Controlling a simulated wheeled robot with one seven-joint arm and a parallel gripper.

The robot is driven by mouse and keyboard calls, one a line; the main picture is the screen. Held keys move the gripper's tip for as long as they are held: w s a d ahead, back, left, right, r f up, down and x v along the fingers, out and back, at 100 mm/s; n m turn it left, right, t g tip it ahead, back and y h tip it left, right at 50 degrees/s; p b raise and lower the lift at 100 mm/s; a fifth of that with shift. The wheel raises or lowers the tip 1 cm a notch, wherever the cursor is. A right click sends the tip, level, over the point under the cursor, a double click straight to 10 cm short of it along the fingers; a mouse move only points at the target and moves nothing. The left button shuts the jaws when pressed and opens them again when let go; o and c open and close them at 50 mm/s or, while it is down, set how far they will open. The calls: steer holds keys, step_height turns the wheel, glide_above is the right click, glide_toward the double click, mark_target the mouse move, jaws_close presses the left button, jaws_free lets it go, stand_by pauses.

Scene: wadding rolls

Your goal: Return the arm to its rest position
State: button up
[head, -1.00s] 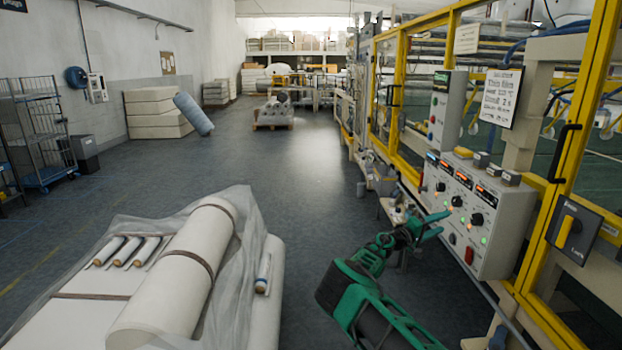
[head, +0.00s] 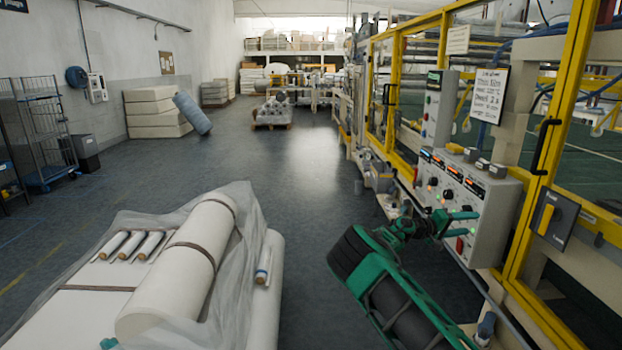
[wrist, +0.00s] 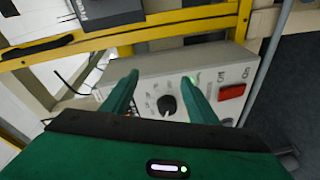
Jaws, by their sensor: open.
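My gripper (head: 468,223) is open and empty, in front of the lower left part of the grey control panel (head: 495,205) in the head view. My green and black arm reaches up to it from the lower right. In the wrist view the two green fingers of my gripper (wrist: 160,80) stand apart, with a black knob (wrist: 166,104) of the panel showing between them. A red switch (wrist: 231,92) is right of the fingers. I cannot tell whether a finger touches the panel.
A yellow-framed machine enclosure (head: 535,200) runs along the right side. A rotary switch (head: 547,222) is mounted on it. White wadding rolls (head: 185,265) under clear film lie at the front left. A wire cart (head: 40,130) stands at the left wall. The middle floor is clear.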

steer(key=s+d+r+m+g+y, duration=0.25)
steer(key=s+d+y, duration=0.2)
steer(key=s, duration=0.85)
steer(key=s+d+r+m+g+y, duration=0.1)
steer(key=s+d+m+g+y, duration=0.4)
steer(key=s, duration=0.8)
steer(key=s+a+r+t+y, duration=0.1)
steer(key=s+a+y, duration=0.1)
steer(key=s+a, duration=0.5)
steer(key=s+a+r+n+t+y, duration=0.1)
steer(key=s+a, duration=0.7)
steer(key=s, duration=0.8)
steer(key=s+a+r+n+t+y, duration=0.1)
steer(key=s+a+r+y, duration=0.1)
steer(key=s+a+y, duration=0.2)
steer(key=s+a, duration=0.3)
steer(key=s, duration=0.5)
steer(key=shift+s+a+r+y, duration=0.15)
steer(key=shift+s+r+y, duration=0.05)
steer(key=shift+r+y, duration=0.15)
steer(key=shift+t, duration=0.25)
steer(key=shift+w+f, duration=0.25)
steer(key=shift+w, duration=0.35)
